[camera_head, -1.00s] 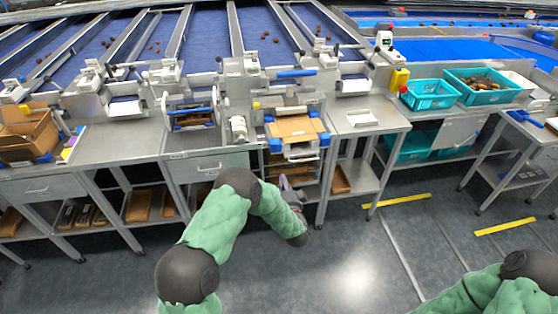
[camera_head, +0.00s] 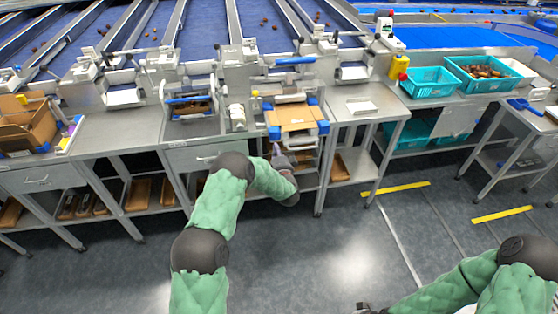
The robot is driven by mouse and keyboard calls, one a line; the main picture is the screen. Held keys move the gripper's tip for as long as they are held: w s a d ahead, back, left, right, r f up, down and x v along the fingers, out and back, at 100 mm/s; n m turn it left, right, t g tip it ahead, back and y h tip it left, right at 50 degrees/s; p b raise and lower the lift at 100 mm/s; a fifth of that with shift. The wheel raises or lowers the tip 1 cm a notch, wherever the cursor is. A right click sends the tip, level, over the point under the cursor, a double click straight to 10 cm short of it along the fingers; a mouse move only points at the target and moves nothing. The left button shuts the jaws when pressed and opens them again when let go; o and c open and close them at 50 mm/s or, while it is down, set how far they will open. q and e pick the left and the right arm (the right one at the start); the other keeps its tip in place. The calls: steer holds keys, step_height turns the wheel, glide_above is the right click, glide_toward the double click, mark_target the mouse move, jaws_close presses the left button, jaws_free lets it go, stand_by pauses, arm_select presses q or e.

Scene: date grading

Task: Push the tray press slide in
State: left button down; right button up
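The tray press (camera_head: 297,117) stands on the steel bench at center, with a brown cardboard sheet framed by blue corner blocks. Its pale slide (camera_head: 300,143) shows at the front, just below the blue front blocks. My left gripper (camera_head: 277,150) is at the front of the press, at the slide's left end; whether it touches is unclear. Its fingers are small and partly hidden by my wrist, so open or shut does not show. Only a bit of my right gripper (camera_head: 364,308) shows at the bottom edge; its fingers cannot be made out.
A bare bench top with a white pad (camera_head: 362,106) lies right of the press. Teal crates (camera_head: 431,82) stand farther right, beside a yellow bottle (camera_head: 398,68). A cardboard box (camera_head: 27,125) is at far left. Open floor lies in front.

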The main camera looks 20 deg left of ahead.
mark_target(271, 131)
arm_select(q)
steer(key=shift+x, duration=1.35)
steer(key=b+x, duration=0.2)
steer(key=x, duration=0.2)
steer(key=b+x, duration=0.2)
steer(key=x, duration=0.2)
steer(key=shift+f, duration=0.2)
steer(key=shift+w+a+r+b, duration=0.2)
steer(key=shift+w+a+b, duration=0.15)
steer(key=shift+w+b, duration=0.1)
steer(key=shift+s, duration=0.15)
